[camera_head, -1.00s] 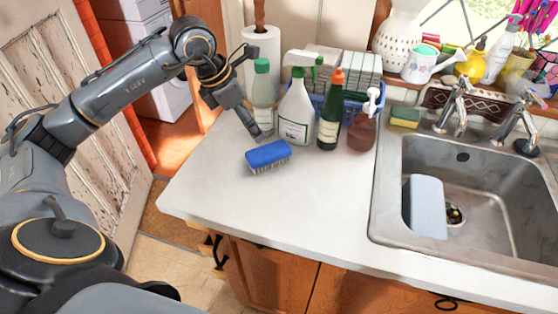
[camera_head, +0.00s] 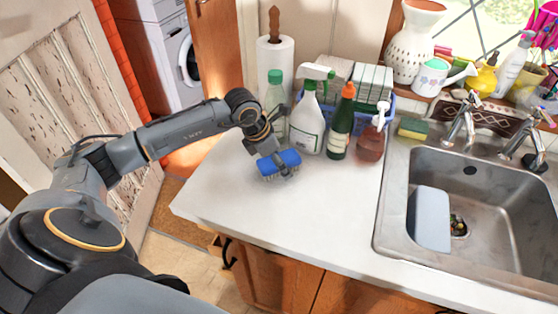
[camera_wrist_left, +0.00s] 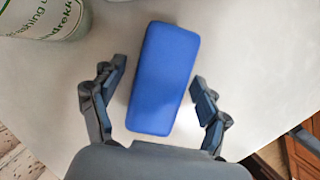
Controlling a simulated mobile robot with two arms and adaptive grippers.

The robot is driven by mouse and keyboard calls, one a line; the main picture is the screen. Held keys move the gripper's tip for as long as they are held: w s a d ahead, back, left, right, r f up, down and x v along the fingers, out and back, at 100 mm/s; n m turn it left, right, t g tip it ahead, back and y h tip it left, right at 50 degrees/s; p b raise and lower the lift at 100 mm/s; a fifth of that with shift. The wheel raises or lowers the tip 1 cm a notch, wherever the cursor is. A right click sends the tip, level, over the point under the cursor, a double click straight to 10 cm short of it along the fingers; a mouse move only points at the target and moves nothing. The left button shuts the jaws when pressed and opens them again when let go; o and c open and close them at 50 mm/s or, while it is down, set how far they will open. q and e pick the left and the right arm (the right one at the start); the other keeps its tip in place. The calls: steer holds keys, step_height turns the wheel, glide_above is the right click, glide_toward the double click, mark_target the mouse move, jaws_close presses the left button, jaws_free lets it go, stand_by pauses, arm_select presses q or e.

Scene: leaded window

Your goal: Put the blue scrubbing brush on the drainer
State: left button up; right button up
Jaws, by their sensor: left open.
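The blue scrubbing brush (camera_head: 278,163) lies bristles down on the white counter, in front of the bottles. In the left wrist view the brush (camera_wrist_left: 163,78) lies between the two fingers of my left gripper (camera_wrist_left: 158,82). The fingers are apart, with a gap on each side of the brush. In the head view my left gripper (camera_head: 280,165) is over the brush and hides part of it. My right gripper is not in view. I cannot tell for certain which thing is the drainer; a blue rack (camera_head: 391,102) is partly hidden behind the bottles.
A green-capped bottle (camera_head: 276,92), a white spray bottle (camera_head: 308,125), a dark green bottle (camera_head: 340,130) and a brown pump bottle (camera_head: 371,142) stand close behind the brush. The sink (camera_head: 395,205) is to the right. The counter's front (camera_head: 300,220) is clear.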

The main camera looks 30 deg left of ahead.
arm_select(q)
steer(key=shift+f+b, duration=0.3)
steer(key=shift+b, duration=0.15)
stand_by(0.5)
steer(key=c, duration=1.4)
